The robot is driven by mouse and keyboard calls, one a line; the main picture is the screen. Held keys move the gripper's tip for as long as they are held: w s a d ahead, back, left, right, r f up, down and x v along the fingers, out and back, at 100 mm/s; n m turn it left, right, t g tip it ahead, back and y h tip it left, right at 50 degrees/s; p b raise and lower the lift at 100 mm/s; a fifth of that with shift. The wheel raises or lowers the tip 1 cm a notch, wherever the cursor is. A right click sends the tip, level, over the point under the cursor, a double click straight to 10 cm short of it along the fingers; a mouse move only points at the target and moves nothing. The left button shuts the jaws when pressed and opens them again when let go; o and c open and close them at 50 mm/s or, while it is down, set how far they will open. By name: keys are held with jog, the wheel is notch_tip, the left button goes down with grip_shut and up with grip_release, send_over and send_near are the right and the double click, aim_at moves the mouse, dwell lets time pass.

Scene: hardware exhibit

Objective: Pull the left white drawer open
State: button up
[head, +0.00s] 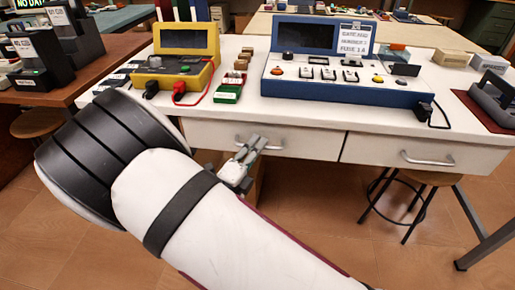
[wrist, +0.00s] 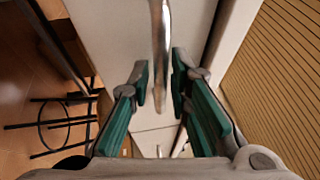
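The left white drawer (head: 310,141) is in the front of the white table and looks closed, its front about level with the right drawer. Its metal bar handle (head: 272,147) is partly hidden behind my gripper (head: 248,152) in the head view. In the wrist view, the handle (wrist: 159,45) runs between the two green-padded fingers of my gripper (wrist: 161,78). The fingers are open, one on each side of the bar. The right finger is very close to the bar, and a gap shows on the left. I cannot tell whether the right finger touches it.
The right drawer (head: 425,153) has its own handle (head: 427,159). A yellow device (head: 185,55) and a blue device (head: 345,88) stand on the table (head: 245,112). A stool (head: 420,180) stands under the right drawer. Open floor shows in front of the table.

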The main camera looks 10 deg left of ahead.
jog(key=shift+w+d+r, duration=0.1)
jog(key=shift+w+d, duration=0.05)
jog(key=shift+w, duration=0.2)
jog(key=shift+c, duration=0.5)
grip_shut()
